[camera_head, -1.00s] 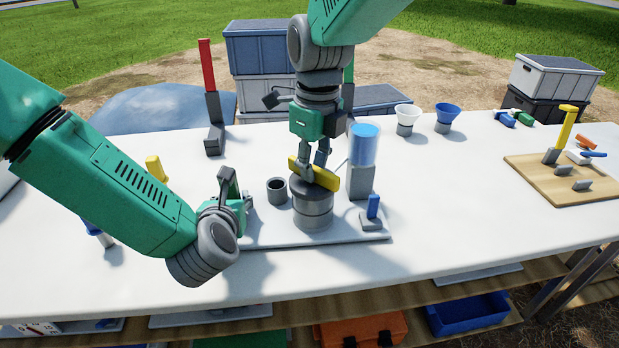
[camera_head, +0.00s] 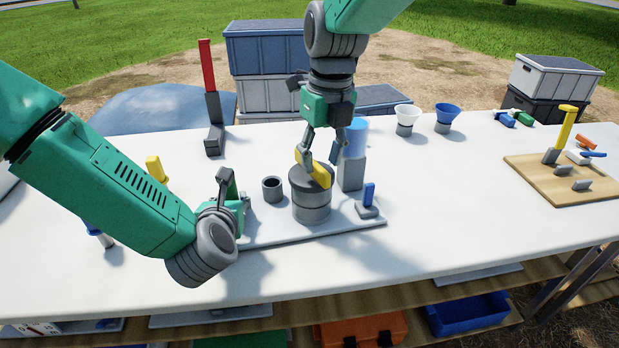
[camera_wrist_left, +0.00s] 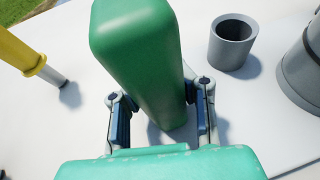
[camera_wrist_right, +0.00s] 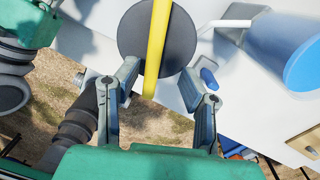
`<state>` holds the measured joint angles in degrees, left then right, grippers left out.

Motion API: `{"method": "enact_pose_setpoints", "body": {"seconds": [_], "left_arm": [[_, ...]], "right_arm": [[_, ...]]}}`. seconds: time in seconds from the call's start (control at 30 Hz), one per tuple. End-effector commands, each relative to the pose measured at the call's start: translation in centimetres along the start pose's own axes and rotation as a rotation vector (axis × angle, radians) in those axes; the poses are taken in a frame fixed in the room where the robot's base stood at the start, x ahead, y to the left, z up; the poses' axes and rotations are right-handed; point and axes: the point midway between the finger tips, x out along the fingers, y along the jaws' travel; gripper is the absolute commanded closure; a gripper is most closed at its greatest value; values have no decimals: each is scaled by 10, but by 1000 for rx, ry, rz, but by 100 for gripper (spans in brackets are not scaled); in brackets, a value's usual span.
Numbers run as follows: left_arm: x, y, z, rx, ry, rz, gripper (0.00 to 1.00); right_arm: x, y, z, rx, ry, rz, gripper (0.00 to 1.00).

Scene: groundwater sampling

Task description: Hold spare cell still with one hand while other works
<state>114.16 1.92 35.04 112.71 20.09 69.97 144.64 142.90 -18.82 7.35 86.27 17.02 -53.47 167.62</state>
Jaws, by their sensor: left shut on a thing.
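A grey cylinder (camera_head: 311,207) with a dark round lid and a yellow bar (camera_head: 320,173) across the top stands on a pale board (camera_head: 350,228). My right gripper (camera_head: 322,152) is over the lid, its fingers apart on either side of the yellow bar. The right wrist view shows a gap between the fingers and the bar (camera_wrist_right: 158,45). I cannot tell which thing is the spare cell.
A grey cup (camera_head: 272,190) stands left of the cylinder. A blue-topped clear container (camera_head: 355,140) on a grey block is close behind right, and a blue-handled piece (camera_head: 368,203) is at the board's right end.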

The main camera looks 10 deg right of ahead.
Motion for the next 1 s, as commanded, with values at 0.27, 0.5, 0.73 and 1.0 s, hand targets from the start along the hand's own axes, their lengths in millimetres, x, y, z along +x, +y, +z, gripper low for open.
{"method": "enact_pose_setpoints", "body": {"seconds": [0.27, 0.5, 0.73, 1.0], "left_arm": [[-1, -2, -2, 0, 4, -4, 100], [-1, -2, -1, 0, 4, -4, 100], [0, -1, -1, 0, 3, -3, 100], [0, -1, -1, 0, 2, -2, 100]], "right_arm": [[-33, 15, -1, -35, 6, -32, 64], [-66, 10, 1, -20, -5, -12, 64], [-77, 7, 1, -14, -7, -6, 64], [-77, 7, 1, -15, -6, -6, 64]]}}
